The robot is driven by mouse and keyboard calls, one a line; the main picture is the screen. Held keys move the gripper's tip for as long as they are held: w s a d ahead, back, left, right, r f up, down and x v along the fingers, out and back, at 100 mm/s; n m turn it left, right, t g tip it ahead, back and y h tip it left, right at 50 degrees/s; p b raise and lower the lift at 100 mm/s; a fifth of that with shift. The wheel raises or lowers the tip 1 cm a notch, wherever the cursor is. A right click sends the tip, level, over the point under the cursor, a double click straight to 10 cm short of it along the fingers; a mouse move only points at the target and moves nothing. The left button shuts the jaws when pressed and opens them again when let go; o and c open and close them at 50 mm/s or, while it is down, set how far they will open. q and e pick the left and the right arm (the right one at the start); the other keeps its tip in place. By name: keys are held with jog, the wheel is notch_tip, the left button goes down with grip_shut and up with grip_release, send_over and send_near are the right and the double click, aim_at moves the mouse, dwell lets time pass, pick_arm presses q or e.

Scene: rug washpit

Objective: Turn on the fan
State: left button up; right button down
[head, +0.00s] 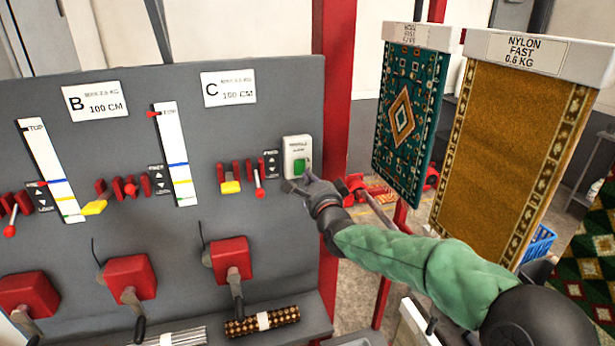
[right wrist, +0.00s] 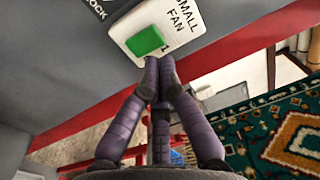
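The fan switch (head: 297,150) is a white box at the right edge of the grey panel, with a green rocker (head: 301,168) on its lower part. In the right wrist view the box (right wrist: 187,27) reads "SMALL FAN", and its green rocker (right wrist: 145,40) shows plainly with a "1" mark beside it. My right gripper (head: 303,183) is just below the switch. In the right wrist view its fingertips (right wrist: 160,72) are together, with nothing seen between them, close to the box's lower edge; I cannot tell whether they touch it. The fan itself cannot be made out. My left gripper is out of view.
The grey panel (head: 150,225) carries red levers, white scales and labels B (head: 94,102) and C (head: 229,88). A red post (head: 334,80) stands behind its right edge. A teal rug (head: 408,120) and a golden rug (head: 512,150) hang at the right, beyond my right arm.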

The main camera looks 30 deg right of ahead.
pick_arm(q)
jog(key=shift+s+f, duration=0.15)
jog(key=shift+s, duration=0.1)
pick_arm(e)
jog(key=s+a+r, duration=0.1)
jog(key=s, duration=0.6)
jog(key=shift+a+r, duration=0.3)
